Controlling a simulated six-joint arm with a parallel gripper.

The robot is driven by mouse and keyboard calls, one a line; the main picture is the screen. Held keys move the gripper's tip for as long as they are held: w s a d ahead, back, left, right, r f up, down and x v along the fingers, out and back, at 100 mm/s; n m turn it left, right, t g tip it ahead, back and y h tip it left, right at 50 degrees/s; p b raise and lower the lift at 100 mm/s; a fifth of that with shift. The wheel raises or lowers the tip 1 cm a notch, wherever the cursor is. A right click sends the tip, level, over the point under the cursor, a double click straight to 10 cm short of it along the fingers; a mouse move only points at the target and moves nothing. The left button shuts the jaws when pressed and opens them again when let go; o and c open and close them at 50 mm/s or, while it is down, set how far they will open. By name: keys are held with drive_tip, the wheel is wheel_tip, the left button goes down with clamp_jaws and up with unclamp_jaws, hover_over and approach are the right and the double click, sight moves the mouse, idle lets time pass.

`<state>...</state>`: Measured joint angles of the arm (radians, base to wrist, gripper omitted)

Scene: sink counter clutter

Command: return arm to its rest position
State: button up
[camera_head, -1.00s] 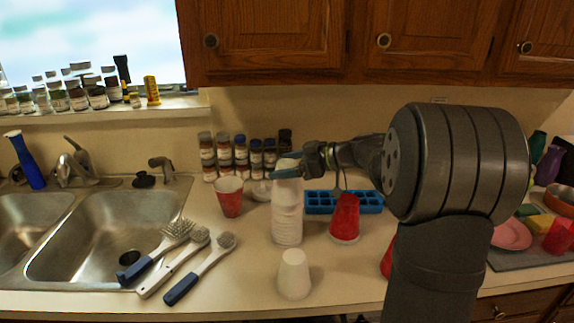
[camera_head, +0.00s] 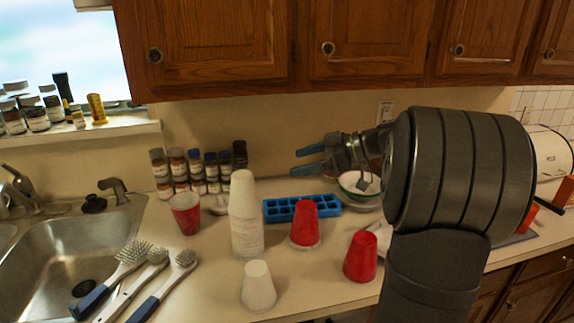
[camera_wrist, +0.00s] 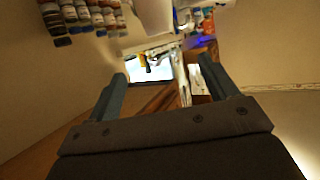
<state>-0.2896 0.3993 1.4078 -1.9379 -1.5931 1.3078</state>
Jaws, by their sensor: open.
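My gripper (camera_head: 310,161) is open and empty in the head view. It is raised above the counter, beyond the blue ice tray and to the right of the stacked white cups (camera_head: 246,215). In the wrist view my gripper (camera_wrist: 163,82) shows its two fingers spread wide with nothing between them. My arm crosses the right half of the head view and hides part of the counter behind it.
Red cups (camera_head: 361,256) and a white cup (camera_head: 258,285) stand upside down on the counter. The blue ice tray (camera_head: 273,211), a bowl (camera_head: 350,184) and spice jars (camera_head: 212,168) are behind. Brushes (camera_head: 127,286) lie beside the sink (camera_head: 55,262). Cabinets (camera_head: 290,40) hang above.

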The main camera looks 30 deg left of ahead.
sight(242, 175)
drive_tip(key=shift+w+d+r, duration=0.1)
drive_tip(key=shift+d, duration=0.2)
drive_tip(key=shift+a, duration=0.1)
drive_tip(key=x, duration=1.7)
drive_tip(key=shift+a+r, duration=0.1)
drive_tip(key=shift+r, duration=0.1)
